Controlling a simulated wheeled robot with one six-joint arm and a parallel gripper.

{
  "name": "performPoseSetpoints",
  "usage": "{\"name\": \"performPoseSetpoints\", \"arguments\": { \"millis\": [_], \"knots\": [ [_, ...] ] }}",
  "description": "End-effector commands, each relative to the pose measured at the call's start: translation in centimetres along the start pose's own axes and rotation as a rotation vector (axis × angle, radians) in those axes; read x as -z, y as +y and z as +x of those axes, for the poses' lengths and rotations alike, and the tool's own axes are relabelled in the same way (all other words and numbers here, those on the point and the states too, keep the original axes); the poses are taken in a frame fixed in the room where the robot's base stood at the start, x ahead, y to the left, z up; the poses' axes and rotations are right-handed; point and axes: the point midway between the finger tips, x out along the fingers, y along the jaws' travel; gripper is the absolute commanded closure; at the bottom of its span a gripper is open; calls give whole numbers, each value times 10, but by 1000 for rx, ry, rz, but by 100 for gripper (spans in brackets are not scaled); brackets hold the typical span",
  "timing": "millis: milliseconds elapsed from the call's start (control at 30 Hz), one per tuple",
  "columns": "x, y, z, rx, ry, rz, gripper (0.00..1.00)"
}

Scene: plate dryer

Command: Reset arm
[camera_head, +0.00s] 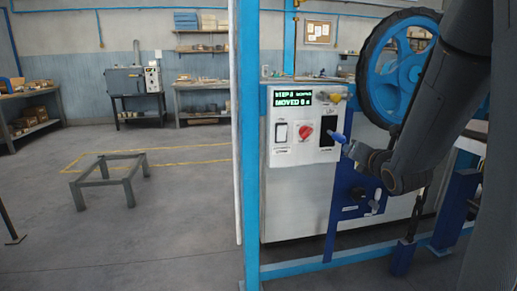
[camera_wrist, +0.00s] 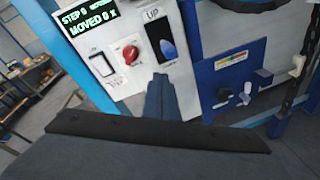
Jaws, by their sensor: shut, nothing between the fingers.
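I cannot tell whether the tips touch the panel. A red knob (camera_head: 305,131) and a white switch (camera_head: 281,132) sit left of the black switch. The green display (camera_head: 292,98) above them reads STEP 0 and MOVED 0. My dark arm comes in from the upper right in the head view.
A blue post (camera_head: 246,150) stands left of the panel. A large blue wheel (camera_head: 397,68) is behind my arm. A blue plate with small levers (camera_wrist: 232,85) is right of the panel. A low metal frame (camera_head: 110,177) stands on the open floor at left.

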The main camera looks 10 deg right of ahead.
Motion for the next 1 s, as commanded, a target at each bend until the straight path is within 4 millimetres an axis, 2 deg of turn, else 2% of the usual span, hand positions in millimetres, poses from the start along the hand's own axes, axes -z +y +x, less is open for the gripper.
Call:
{"name": "performPoseSetpoints", "arguments": {
  "millis": [167, 267, 467, 667, 800, 1000],
  "knots": [
    [22, 7, -12, 106, 99, 283, 100],
    [44, 10, -28, 227, 167, 536, 100],
    [90, 20, -74, 527, 234, 1035, 100],
    [134, 37, -141, 899, 187, 1484, 100],
    [159, 54, -198, 1191, 71, 1752, 100],
    [181, 78, -274, 1560, -187, 1991, 100]
  ]
}}
